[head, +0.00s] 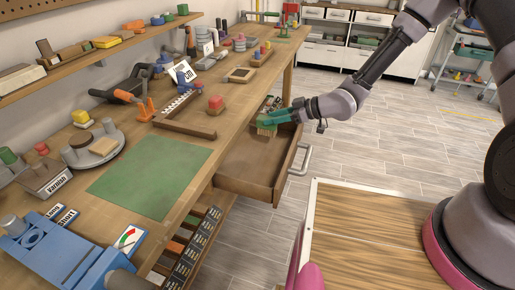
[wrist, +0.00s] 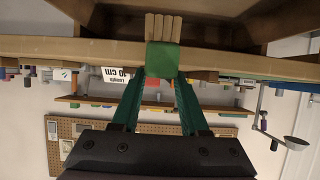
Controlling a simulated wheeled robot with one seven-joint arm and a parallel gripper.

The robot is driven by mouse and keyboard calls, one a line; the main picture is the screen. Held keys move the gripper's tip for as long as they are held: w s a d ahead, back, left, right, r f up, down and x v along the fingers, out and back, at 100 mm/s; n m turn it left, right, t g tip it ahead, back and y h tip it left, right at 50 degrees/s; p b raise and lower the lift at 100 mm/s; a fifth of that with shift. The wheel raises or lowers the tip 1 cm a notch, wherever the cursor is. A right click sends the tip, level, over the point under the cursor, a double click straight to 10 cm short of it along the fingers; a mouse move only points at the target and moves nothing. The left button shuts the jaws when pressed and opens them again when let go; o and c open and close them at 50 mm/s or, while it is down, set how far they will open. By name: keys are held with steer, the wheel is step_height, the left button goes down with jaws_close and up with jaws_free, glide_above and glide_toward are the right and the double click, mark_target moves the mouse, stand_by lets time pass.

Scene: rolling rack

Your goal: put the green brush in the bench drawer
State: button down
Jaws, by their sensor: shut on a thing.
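The bench drawer (head: 245,165) is pulled out from under the bench top, with its metal handle (head: 301,160) on the aisle side. My gripper (head: 275,118) is over the far part of the open drawer in the head view, its green fingers shut on the green brush. The brush's tan bristles (head: 266,130) show below the fingers. In the wrist view the brush's green body (wrist: 163,60) sits between my gripper's fingertips (wrist: 160,80), with the bristles pointing away from the gripper. The fingers hide part of the brush. I cannot tell its exact height above the drawer floor.
The wooden bench top (head: 225,125) runs along the drawer's left side, with a green mat (head: 150,175) and a tray with a red-topped thing. Dark items lie at the drawer's far end (head: 271,103). Labelled bins (head: 195,245) are below the bench. The near drawer floor is bare.

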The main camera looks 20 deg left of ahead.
step_height(320, 180, down, 9)
steer(key=shift+r, duration=0.15)
stand_by(0.4)
steer(key=shift+c, duration=2.1)
jaws_free()
steer(key=shift+d+r, duration=0.1)
steer(key=shift+d, duration=0.1)
steer(key=v, duration=1.1)
steer(key=shift+d, duration=0.3)
